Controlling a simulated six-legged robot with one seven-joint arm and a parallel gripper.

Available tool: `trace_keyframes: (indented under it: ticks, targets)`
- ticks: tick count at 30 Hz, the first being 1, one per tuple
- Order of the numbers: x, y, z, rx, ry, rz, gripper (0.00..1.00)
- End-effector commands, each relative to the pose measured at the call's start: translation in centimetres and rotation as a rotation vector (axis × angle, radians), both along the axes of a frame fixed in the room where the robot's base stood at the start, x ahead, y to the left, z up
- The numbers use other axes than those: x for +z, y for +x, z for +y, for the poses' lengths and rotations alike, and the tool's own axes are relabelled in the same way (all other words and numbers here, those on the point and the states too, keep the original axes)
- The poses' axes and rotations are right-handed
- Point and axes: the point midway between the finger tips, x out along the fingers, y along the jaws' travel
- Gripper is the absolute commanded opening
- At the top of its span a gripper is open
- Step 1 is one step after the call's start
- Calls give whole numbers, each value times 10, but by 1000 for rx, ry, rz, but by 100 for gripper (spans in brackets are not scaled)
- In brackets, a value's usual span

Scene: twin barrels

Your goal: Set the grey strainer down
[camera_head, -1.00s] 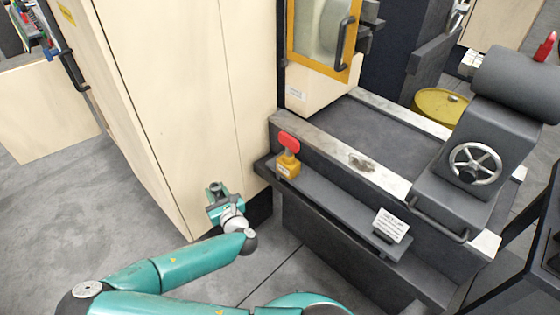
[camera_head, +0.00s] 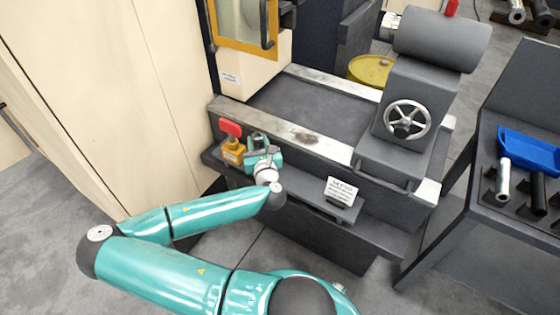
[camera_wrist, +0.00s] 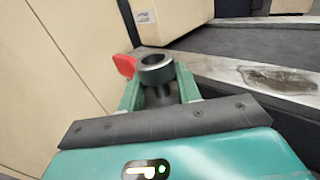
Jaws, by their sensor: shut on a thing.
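The grey strainer (camera_wrist: 157,66) shows in the wrist view as a dark grey, round, cup-like piece with a ring-shaped rim and a narrower part below. My gripper (camera_wrist: 160,92) is shut on it, with one green finger on each side. The fingers and the gripper body hide part of its lower end. In the head view my gripper (camera_head: 262,158) is in front of the grey machine's side ledge, just right of the red-topped yellow block. The strainer is small there and hard to make out.
The yellow block with a red knob (camera_head: 232,143) sits close to my gripper. A white sign (camera_head: 341,190) stands farther right on the ledge (camera_head: 300,196). A handwheel (camera_head: 407,120) is on the machine. A dark table (camera_head: 510,215) at right holds a blue tray (camera_head: 530,150) and cylinders.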

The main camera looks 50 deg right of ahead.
Motion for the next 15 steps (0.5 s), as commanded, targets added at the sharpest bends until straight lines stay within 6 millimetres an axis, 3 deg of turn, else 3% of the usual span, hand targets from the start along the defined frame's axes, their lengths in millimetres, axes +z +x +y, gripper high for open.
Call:
trace_keyframes:
  ticks: [7, 15]
  targets:
    - [-38, -30, -38, -4, 0, 3, 5]
    - [-64, -43, -53, 1, -1, 1, 5]
